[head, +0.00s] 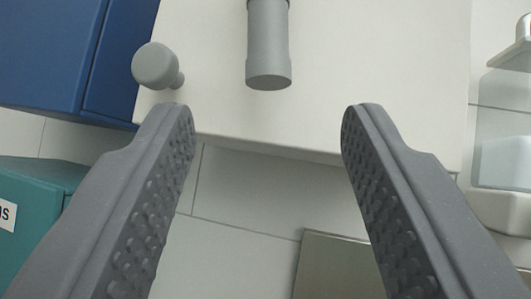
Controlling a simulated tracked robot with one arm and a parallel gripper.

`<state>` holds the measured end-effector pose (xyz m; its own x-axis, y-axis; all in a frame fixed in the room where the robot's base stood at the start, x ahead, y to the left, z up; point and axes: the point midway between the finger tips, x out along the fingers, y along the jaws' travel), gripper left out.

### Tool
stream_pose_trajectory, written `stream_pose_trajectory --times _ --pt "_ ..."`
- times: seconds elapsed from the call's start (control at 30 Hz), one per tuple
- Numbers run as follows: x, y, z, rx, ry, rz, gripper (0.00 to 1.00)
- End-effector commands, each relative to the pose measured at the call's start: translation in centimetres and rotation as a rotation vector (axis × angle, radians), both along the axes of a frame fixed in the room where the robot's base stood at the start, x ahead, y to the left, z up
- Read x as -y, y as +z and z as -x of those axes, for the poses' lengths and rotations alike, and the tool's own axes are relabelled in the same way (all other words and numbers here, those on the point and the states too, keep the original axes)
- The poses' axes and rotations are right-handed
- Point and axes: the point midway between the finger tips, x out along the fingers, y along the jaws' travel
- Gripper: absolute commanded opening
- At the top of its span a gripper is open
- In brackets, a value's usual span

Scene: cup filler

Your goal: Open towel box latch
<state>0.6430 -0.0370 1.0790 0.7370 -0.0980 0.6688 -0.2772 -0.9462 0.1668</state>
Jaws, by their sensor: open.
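My gripper (268,112) is open and empty, its two grey fingers wide apart and pointing up the picture. Ahead of it is a white panel (370,80) with a straight lower edge. A grey round knob (155,66) stands out at the panel's left side, just beyond the left fingertip. A thicker grey cylinder (268,50) is at the top middle, beyond the gap between the fingers; its upper end is cut off. No part is clearly marked as the towel box latch; I cannot tell whether the knob or cylinder is it.
A blue box (50,45) borders the panel at upper left. A teal box (40,205) with a partly visible white label is at lower left. A clear and white dispenser (503,140) stands at the right edge. Pale tiles and a beige plate (335,265) show between the fingers.

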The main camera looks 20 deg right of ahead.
Motion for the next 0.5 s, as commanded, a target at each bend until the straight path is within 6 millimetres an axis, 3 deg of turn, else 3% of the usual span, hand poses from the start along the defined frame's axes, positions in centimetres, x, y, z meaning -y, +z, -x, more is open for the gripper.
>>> stream_pose_trajectory --times 0.5 --pt "-0.19 -0.84 1.20 0.004 0.000 0.002 0.46"
